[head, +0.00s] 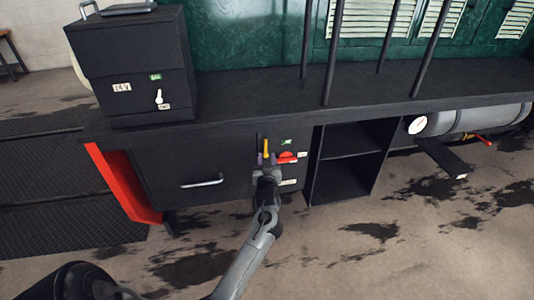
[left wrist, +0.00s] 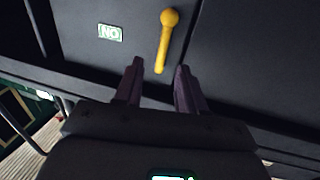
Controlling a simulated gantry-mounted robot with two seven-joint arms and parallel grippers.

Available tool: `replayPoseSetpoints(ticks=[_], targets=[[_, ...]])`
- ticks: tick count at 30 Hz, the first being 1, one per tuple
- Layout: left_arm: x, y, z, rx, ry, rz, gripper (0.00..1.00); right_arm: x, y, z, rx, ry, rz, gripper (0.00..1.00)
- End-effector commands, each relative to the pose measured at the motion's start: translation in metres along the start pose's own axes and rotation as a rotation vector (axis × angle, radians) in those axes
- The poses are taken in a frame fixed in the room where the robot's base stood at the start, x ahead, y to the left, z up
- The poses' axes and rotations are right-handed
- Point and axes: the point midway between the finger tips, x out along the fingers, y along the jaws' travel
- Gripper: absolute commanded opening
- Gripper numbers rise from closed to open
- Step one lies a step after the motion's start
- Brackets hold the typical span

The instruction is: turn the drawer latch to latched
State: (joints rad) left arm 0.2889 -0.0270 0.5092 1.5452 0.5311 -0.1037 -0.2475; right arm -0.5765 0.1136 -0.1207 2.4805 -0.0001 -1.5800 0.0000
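A yellow lever with a rounded knob, apparently the drawer latch (head: 266,147), is on the dark cabinet front, right of the drawer (head: 165,172) with its pale bar handle (head: 203,181). In the left wrist view the yellow lever (left wrist: 164,42) stands nearly upright, leaning slightly. My left gripper (head: 266,159) is just in front of the lever's lower part in the head view. In the left wrist view its two purple fingers (left wrist: 158,76) are apart, with the lever's thin end at the gap between the tips. Contact cannot be told. My right gripper is not in view.
A red handle (head: 287,157) sits close right of the yellow lever, with a small green label (head: 286,142) above it. Open shelves (head: 347,160) are farther right. A dark box with a white switch (head: 159,97) stands on the ledge. The floor in front is clear.

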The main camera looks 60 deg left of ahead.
Motion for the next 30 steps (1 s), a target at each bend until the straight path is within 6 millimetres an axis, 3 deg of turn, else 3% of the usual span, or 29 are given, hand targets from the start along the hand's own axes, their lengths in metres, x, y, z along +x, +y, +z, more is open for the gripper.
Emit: replayPoseSetpoints(ticks=[3, 10, 24, 30], targets=[[0.021, -0.001, 0.003, 0.000, 0.003, -0.002, 0.40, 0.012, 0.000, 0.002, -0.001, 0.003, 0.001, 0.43], [0.048, 0.000, 0.002, 0.000, 0.001, -0.001, 0.40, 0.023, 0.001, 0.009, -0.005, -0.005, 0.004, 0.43], [0.057, 0.000, 0.000, 0.001, 0.000, 0.000, 0.40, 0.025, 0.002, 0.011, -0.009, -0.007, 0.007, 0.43], [0.057, 0.000, 0.000, 0.001, 0.000, 0.000, 0.11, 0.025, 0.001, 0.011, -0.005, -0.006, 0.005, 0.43]])
